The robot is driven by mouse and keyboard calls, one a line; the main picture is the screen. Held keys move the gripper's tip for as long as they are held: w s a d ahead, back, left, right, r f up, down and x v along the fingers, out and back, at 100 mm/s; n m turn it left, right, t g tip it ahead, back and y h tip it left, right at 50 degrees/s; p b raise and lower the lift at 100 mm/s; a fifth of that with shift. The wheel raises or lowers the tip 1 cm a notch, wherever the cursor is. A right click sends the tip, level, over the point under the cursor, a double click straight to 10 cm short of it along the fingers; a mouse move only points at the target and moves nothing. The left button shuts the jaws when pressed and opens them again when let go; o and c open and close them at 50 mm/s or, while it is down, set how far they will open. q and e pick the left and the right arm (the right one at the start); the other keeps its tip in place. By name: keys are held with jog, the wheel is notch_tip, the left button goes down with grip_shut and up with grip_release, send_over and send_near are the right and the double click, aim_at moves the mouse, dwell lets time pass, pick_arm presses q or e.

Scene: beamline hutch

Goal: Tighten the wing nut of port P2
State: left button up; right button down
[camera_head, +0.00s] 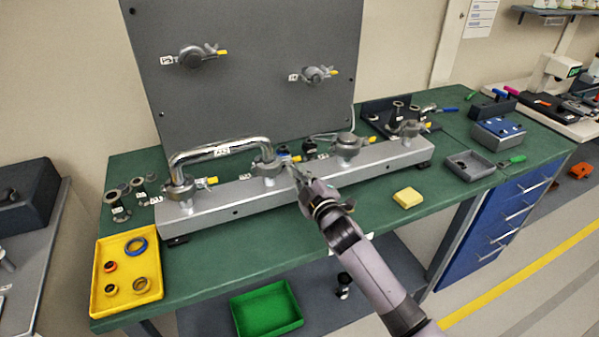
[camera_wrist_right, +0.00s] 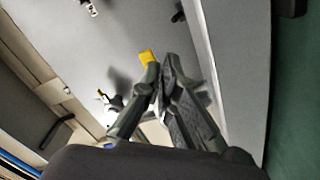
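A grey rail (camera_head: 330,178) with several clamped ports lies across the green bench. The second port from the left (camera_head: 268,166), at the right end of the bent steel pipe (camera_head: 222,149), appears to be P2; its label is too small to read surely. My right gripper (camera_head: 293,170) is just right of this clamp, partly covering its wing-nut side. A yellow-tipped wing nut shows at the fingertips, also in the right wrist view (camera_wrist_right: 147,57). There my right fingers (camera_wrist_right: 160,72) are close together beside the yellow tip; whether they grip it is unclear. My left gripper is out of view.
A grey panel (camera_head: 245,100) with two more clamped ports stands behind the rail. A yellow tray (camera_head: 100,262) with rings is at the front left. A yellow block (camera_head: 407,197), a grey tray (camera_head: 468,166) and a green-handled tool (camera_head: 513,160) lie on the right.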

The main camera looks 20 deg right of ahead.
jog(key=c, duration=2.3)
grip_release()
jog(key=shift+f, duration=0.25)
jog(key=shift+o, duration=0.9)
jog(key=shift+s+d+r, duration=0.1)
jog(key=shift+r, duration=0.05)
jog(key=s, duration=1.2)
jog(key=shift+d, duration=0.45)
